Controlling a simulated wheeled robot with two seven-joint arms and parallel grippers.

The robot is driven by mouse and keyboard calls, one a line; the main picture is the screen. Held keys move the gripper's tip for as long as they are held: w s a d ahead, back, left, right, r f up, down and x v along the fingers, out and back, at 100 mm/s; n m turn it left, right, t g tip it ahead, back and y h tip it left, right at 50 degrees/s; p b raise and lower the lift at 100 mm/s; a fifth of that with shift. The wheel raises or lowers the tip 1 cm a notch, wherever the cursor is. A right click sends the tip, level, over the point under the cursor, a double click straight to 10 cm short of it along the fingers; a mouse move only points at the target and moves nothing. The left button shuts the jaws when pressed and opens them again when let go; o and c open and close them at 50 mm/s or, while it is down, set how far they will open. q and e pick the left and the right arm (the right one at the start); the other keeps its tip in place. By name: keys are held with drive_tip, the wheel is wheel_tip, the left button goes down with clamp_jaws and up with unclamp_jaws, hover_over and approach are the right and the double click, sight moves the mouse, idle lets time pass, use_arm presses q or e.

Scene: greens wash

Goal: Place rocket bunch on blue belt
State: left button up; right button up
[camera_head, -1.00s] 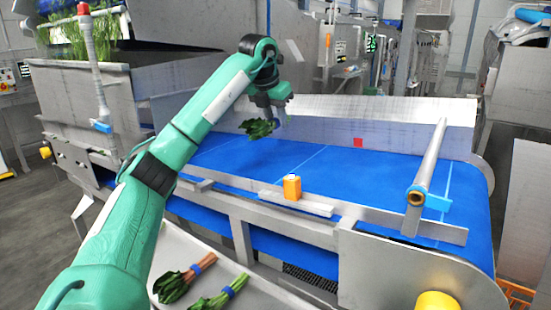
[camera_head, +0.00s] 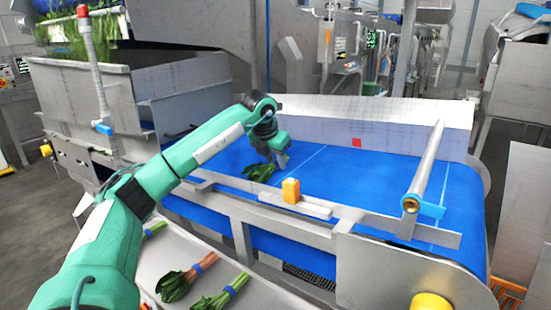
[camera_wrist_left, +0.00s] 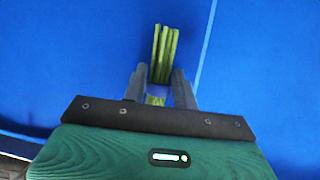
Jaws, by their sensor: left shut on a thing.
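My left gripper (camera_head: 279,155) is low over the blue belt (camera_head: 388,178), shut on a green leafy bunch (camera_head: 259,172). In the head view the bunch's dark leaves point left and lie at or just above the belt surface; I cannot tell whether they touch it. In the left wrist view, pale green stems (camera_wrist_left: 164,52) stick out past the fingers (camera_wrist_left: 160,88), with the blue belt (camera_wrist_left: 60,70) all around. The leaves are hidden in that view. My right gripper is not in view.
A tray (camera_head: 172,250) in front of the conveyor holds more bunches, one with reddish stems (camera_head: 195,272) and one with green stems (camera_head: 238,283). An orange-yellow box (camera_head: 291,190) stands on the conveyor's near rail. A metal roller bar (camera_head: 425,165) crosses the right end. The belt's middle is clear.

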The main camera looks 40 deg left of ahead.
sight(268, 165)
use_arm(q)
drive_tip(key=shift+d, duration=0.1)
drive_tip(key=o, duration=1)
drive_tip(key=shift+r, duration=0.25)
drive_tip(key=b+v, duration=0.2)
drive_tip(key=v, duration=0.8)
drive_tip(key=shift+s+d+r+b, duration=0.1)
drive_tip(key=shift+s+r+b, duration=0.05)
drive_tip(key=shift+b, duration=0.25)
drive_tip(key=shift+s+r, duration=0.25)
drive_tip(key=shift+r, duration=0.3)
